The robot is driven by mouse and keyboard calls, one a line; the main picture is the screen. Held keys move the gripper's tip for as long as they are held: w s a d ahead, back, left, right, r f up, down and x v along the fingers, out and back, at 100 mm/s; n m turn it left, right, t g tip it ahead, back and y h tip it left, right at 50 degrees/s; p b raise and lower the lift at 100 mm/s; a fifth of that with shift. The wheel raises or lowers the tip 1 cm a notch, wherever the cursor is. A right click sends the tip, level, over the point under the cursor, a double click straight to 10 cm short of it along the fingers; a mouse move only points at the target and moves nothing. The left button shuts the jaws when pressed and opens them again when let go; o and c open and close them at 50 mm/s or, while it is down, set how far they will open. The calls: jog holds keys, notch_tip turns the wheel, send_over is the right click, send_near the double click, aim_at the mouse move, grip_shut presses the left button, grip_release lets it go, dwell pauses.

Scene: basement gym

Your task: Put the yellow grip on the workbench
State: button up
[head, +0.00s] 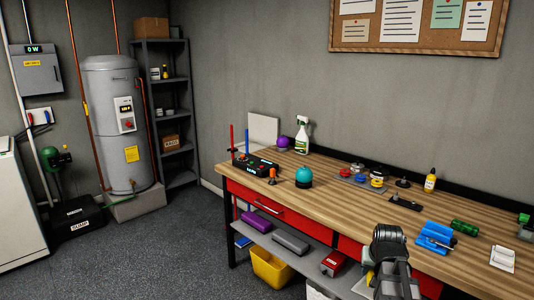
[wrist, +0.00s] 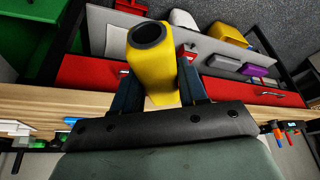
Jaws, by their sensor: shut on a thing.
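My gripper (wrist: 158,82) is shut on the yellow grip (wrist: 160,58), a yellow piece with a dark round opening at its end. In the head view my gripper (head: 372,284) is at the lower right, by the front edge of the workbench (head: 340,206). The workbench has a striped wooden top and red drawers. In the wrist view its wooden edge (wrist: 35,104) passes behind my gripper, with the red drawer fronts above it in the picture.
Near my arm on the top are a blue tool (head: 435,237), a green cylinder (head: 465,228) and a white plate (head: 502,258). A teal ball (head: 303,176) and a yellow bottle (head: 430,181) stand farther off. The front middle is bare. A yellow bin (head: 271,266) is below.

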jog(key=w+a+f+n+y, duration=0.1)
jog(key=a+n, duration=0.2)
jog(key=a, duration=1.3)
jog(key=shift+a+f, duration=0.15)
jog(key=shift+a, duration=0.2)
jog(key=s+d+r+m+h, duration=0.1)
jog(key=d+r+m, duration=0.2)
jog(key=d, duration=1.7)
jog(key=d+r+m+g+h, duration=0.1)
jog(key=d+r+m, duration=0.25)
jog(key=d, duration=1.65)
jog(key=s+d+r+m+h, duration=0.1)
jog(key=d+r+m, duration=0.25)
jog(key=d, duration=1.65)
jog(key=w+d+r+n, duration=0.1)
jog(key=w+d+r, duration=0.2)
jog(key=w+d, duration=0.2)
jog(key=d, duration=0.3)
jog(key=shift+w+d+r, duration=0.2)
jog(key=shift+d+r, duration=0.1)
jog(key=shift+d, duration=0.05)
jog(key=shift+f, duration=4.8)
jog(key=shift+f, duration=0.4)
